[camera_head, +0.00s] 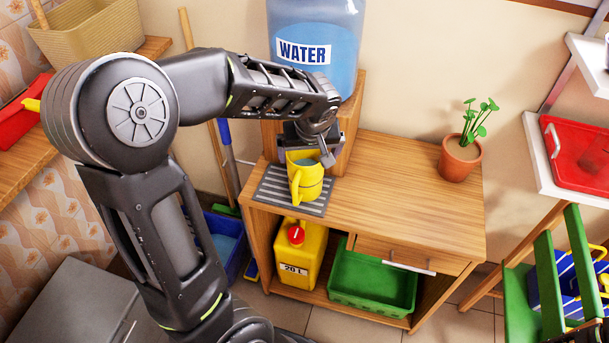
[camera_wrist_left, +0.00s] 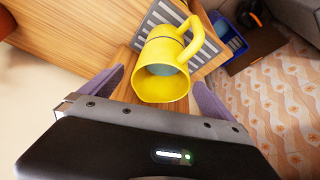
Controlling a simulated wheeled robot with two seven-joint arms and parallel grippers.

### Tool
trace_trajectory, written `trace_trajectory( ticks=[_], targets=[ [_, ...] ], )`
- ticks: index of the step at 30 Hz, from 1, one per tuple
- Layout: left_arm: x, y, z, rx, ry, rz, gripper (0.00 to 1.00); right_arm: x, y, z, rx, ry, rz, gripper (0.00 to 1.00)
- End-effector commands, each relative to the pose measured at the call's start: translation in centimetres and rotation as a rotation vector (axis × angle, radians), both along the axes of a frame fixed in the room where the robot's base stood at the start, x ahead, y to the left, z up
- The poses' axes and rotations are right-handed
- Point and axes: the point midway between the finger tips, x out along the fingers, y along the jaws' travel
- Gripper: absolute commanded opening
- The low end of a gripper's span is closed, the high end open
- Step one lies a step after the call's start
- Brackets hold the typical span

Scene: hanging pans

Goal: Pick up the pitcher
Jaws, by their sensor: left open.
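The yellow pitcher (camera_head: 309,184) stands upright on a grey slatted mat (camera_head: 268,190) at the left end of the wooden cabinet top, with its handle toward the front. My left gripper (camera_head: 306,153) is open at the pitcher's back side, below the water bottle. In the left wrist view the pitcher (camera_wrist_left: 163,85) shows its open mouth between the two spread fingers (camera_wrist_left: 157,77), with its handle pointing away from the gripper. Whether a finger touches it I cannot tell.
A large blue water bottle (camera_head: 315,68) stands on a wooden stand (camera_head: 349,112) just behind the pitcher. A potted plant (camera_head: 460,160) stands at the cabinet's right end. Between them the top is clear. Below are a yellow canister (camera_head: 302,262) and a green crate (camera_head: 372,290).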

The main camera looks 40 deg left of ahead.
Motion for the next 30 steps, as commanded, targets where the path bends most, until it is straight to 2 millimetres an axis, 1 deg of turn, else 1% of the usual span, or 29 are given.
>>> trace_trajectory(
  ticks=[5, 6, 10, 28, 29, 30],
  targets=[
    [0.3, 1.0, -2.2, 0.001, 0.007, 0.0, 1.0, 0.0, 0.0, 1.0, 0.0, 0.0, 0.0, 0.39],
    [0.5, 1.1, -2.9, 0.0, 0.007, 0.001, 1.0, 0.0, 0.0, 0.9, 0.0, 0.0, 0.0, 0.39],
    [0.9, 1.5, -4.1, 0.001, 0.005, -0.001, 1.0, 0.0, 0.0, 1.0, 0.0, 0.001, 0.0, 0.39],
    [1.0, 1.5, -4.2, 0.0, 0.002, -0.001, 1.0, 0.0, 0.0, 1.0, 0.0, 0.001, 0.0, 0.39],
    [1.0, 1.5, -4.2, 0.0, 0.002, -0.001, 0.99, 0.0, 0.0, 1.0, 0.0, 0.001, 0.0, 0.39],
    [1.0, 1.5, -4.2, 0.0, 0.002, -0.001, 0.96, 0.0, 0.0, 1.0, 0.0, 0.001, 0.0, 0.39]
  ],
)
